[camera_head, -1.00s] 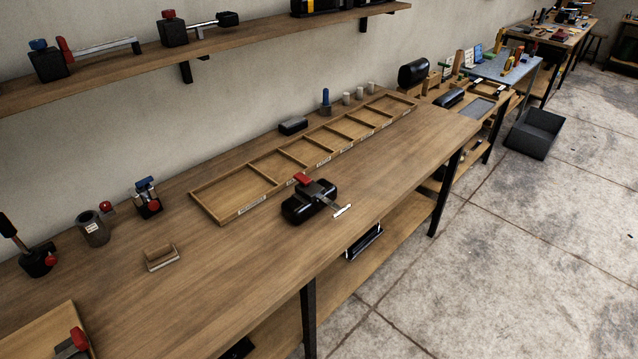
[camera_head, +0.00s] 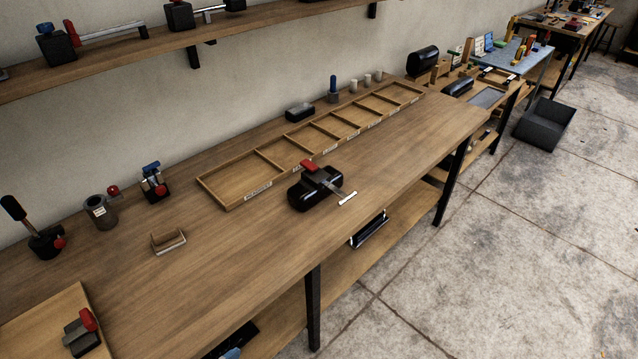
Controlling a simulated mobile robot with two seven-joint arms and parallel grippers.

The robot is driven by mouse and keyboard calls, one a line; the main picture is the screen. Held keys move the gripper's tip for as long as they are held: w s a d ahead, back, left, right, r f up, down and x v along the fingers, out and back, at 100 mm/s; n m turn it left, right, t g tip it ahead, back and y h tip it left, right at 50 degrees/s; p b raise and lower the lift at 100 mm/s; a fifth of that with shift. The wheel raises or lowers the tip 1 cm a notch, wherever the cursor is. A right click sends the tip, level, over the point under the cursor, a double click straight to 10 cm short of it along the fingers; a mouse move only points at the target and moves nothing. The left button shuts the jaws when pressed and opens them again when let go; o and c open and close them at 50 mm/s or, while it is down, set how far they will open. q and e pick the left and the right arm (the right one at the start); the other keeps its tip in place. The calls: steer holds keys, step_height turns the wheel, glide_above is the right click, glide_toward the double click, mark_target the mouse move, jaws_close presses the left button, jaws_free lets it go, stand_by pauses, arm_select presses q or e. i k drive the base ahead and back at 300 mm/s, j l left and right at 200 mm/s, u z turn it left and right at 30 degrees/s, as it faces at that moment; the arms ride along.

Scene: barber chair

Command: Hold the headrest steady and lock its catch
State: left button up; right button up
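A black padded block that looks like the headrest (camera_head: 313,196) lies on the long wooden workbench, just in front of the divided tray. A dark bracket on top carries a red lever (camera_head: 309,167), which looks like its catch. A metal bar with a pale crosspiece (camera_head: 347,198) sticks out from it to the right. Whether the catch is locked cannot be told at this size. Neither of my grippers is in view, and nothing touches the headrest.
The divided wooden tray (camera_head: 229,203) lies along the wall side of the workbench (camera_head: 250,265). A small wooden-handled tool (camera_head: 168,241) and several clamp-like fixtures stand to the left. A grey bin (camera_head: 544,124) stands on the floor at the right. The bench's front middle is clear.

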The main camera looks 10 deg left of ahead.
mark_target(309, 165)
steer(key=l+u, duration=0.1)
steer(key=u, duration=0.9)
steer(key=l+u, duration=1.05)
steer(key=l, duration=0.25)
steer(key=k+l+u, duration=0.15)
steer(key=l, duration=0.2)
steer(key=k+l+u, duration=0.1)
steer(key=l, duration=0.3)
